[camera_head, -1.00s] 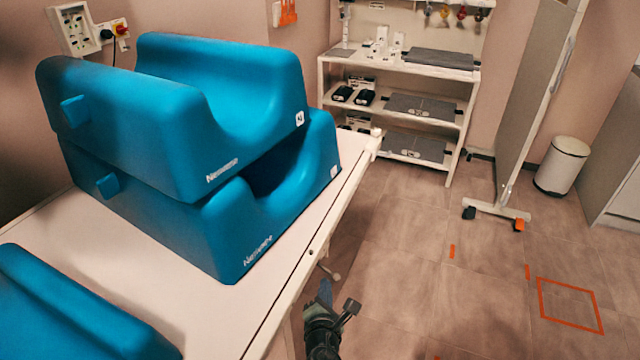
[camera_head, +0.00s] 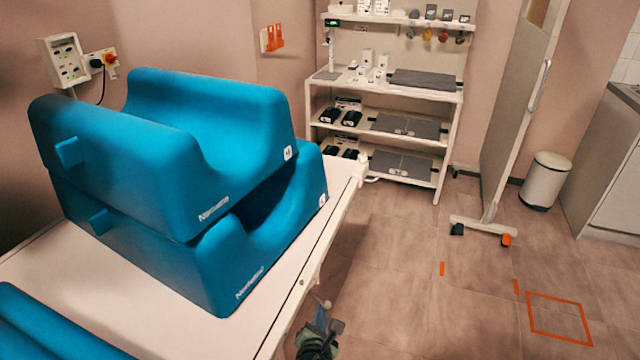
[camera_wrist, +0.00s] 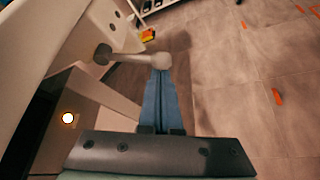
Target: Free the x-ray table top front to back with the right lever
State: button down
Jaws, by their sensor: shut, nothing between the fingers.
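The x-ray table top (camera_head: 95,295) is white and runs along the left of the head view, with its long edge facing the open floor. A lever with a pale round knob (camera_wrist: 163,61) sticks out from the table's side on a short rod in the wrist view. The knob also shows small below the table edge in the head view (camera_head: 326,304). My gripper (camera_wrist: 160,72) is shut and empty, its blue fingers together. The fingertips are right at the knob and overlap its lower edge in the picture; I cannot tell whether they touch.
Two stacked blue cradle blocks (camera_head: 165,200) stand on the table, with another blue piece (camera_head: 50,330) at the lower left. A shelf unit (camera_head: 440,96), a wheeled screen (camera_head: 510,110) and a white bin (camera_head: 546,180) stand behind. The floor to the right is clear.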

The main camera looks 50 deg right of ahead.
notch_tip(320, 180, down, 4)
jog(key=w+a+b, duration=0.2)
jog(key=b, duration=0.3)
jog(key=p+v, duration=0.5)
jog(key=v, duration=0.5)
jog(key=shift+s+d+r, duration=0.15)
jog(key=shift+d+r, duration=0.15)
jog(key=shift+r, duration=0.05)
